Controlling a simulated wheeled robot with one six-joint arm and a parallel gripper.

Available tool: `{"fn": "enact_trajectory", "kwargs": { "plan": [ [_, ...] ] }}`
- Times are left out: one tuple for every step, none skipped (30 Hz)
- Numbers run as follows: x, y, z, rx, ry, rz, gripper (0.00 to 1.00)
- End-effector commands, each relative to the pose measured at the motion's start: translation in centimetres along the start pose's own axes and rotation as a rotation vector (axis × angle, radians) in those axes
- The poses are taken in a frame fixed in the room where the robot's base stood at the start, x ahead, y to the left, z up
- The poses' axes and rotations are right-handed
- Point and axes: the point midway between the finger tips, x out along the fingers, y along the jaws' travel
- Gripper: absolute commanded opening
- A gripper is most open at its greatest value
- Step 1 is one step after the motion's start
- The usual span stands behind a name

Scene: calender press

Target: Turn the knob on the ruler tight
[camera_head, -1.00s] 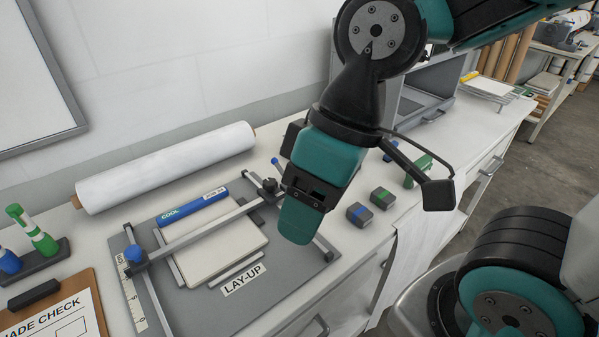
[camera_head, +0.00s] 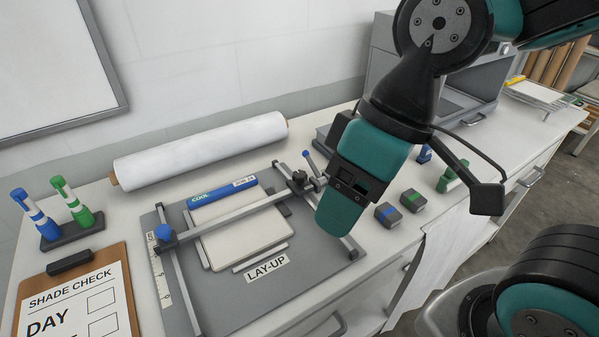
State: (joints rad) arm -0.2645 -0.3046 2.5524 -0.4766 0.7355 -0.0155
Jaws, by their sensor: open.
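The ruler (camera_head: 232,215) is a grey metal bar that lies slantwise across two rails on the grey lay-up board (camera_head: 215,315). A blue knob (camera_head: 163,232) sits at its left end, over the left rail. My gripper (camera_head: 338,215) is open, with teal fingers pointing down, above the right part of the board and to the right of the black knob. The near finger hides part of the right rail. Whether the fingers touch anything cannot be told.
A blue COOL bar (camera_head: 222,192) and a pale slab (camera_head: 247,238) lie on the board. A white roll (camera_head: 200,150) lies behind. A clipboard (camera_head: 125,290) and a marker stand (camera_head: 72,235) are at left. Two small blocks (camera_head: 388,215) (camera_head: 413,201) sit right of my gripper.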

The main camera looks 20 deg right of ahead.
Motion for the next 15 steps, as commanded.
{"fn": "enact_trajectory", "kwargs": {
  "plan": [
    [-0.1,0.5,-0.7,-0.024,-0.003,0.009,0.61],
    [-0.1,1.0,-1.2,-0.050,-0.008,0.019,0.61],
    [-0.3,1.9,-2.1,-0.099,-0.017,0.034,0.61],
    [-0.4,2.8,-3.1,-0.145,-0.026,0.049,0.61],
    [-0.5,3.7,-4.1,-0.199,-0.038,0.065,0.61],
    [-0.7,5.2,-5.7,-0.279,-0.058,0.087,0.61],
    [-0.7,6.4,-6.9,-0.344,-0.077,0.103,0.61],
    [-0.8,7.6,-8.2,-0.411,-0.097,0.119,0.61],
    [-0.8,9.3,-9.8,-0.501,-0.127,0.135,0.61],
    [-0.8,10.5,-11.0,-0.568,-0.149,0.146,0.61],
    [-0.8,11.7,-12.1,-0.633,-0.173,0.153,0.61],
    [-0.8,13.2,-13.4,-0.715,-0.203,0.159,0.61],
    [-0.7,14.2,-14.3,-0.771,-0.225,0.162,0.61],
    [-0.6,15.2,-15.2,-0.825,-0.246,0.163,0.61],
    [-0.4,16.4,-16.1,-0.889,-0.272,0.160,0.61]
  ]
}}
